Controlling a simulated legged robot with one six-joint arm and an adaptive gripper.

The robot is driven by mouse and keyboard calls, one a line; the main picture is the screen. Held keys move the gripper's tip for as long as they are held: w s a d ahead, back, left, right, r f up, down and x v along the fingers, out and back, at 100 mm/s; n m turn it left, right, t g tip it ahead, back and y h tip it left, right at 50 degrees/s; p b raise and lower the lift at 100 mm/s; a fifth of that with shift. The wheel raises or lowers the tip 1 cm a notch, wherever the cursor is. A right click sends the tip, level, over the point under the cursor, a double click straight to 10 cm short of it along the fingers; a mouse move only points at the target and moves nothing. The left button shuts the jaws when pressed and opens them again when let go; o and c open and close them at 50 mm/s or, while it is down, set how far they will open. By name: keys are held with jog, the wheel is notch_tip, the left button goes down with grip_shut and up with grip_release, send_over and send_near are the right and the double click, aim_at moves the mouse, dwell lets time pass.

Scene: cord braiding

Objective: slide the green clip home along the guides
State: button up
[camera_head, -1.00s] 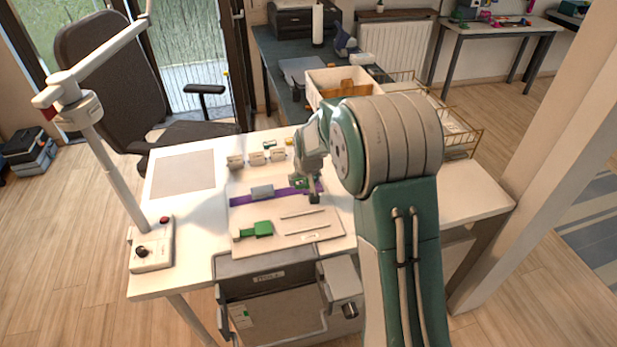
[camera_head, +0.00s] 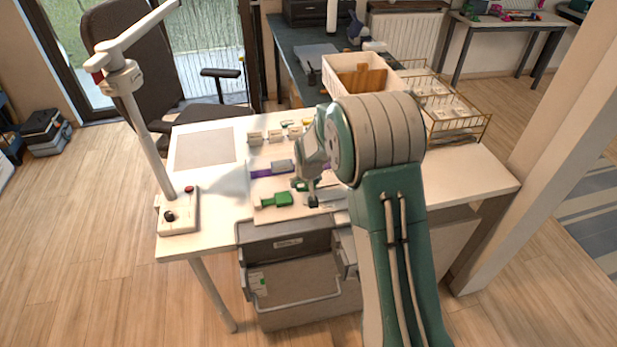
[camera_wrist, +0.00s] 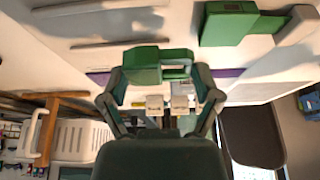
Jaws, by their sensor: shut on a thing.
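My gripper (camera_head: 312,200) is over the white board (camera_head: 250,205) on the table. In the wrist view my gripper (camera_wrist: 160,92) is shut on a green clip (camera_wrist: 146,65), a block with a looped end between the fingers. Another green piece (camera_head: 277,200) lies on the board left of my gripper; it shows at the upper right of the wrist view (camera_wrist: 228,23). The two pale guides (camera_wrist: 122,43) run beside the held clip in the wrist view. In the head view my gripper partly hides the guides. Whether the clip touches them I cannot tell.
A purple strap (camera_head: 259,172) with a grey block (camera_head: 282,166) crosses the board behind. Several small pale blocks (camera_head: 274,135) stand at the board's back. A control box with a lamp arm (camera_head: 180,212) stands at the left. An open drawer (camera_head: 290,285) is below the table.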

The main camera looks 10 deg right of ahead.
jog(key=shift+f, duration=0.7)
jog(key=shift+d+f, duration=0.75)
jog(key=shift+f, duration=0.05)
jog(key=shift+a+f, duration=0.15)
jog(key=shift+f, duration=0.25)
jog(key=shift+a+f, duration=0.2)
jog(key=shift+a, duration=0.2)
jog(key=shift+d, duration=0.4)
jog(key=shift+a, duration=0.15)
jog(key=shift+s+a, duration=0.1)
jog(key=shift+a, duration=0.2)
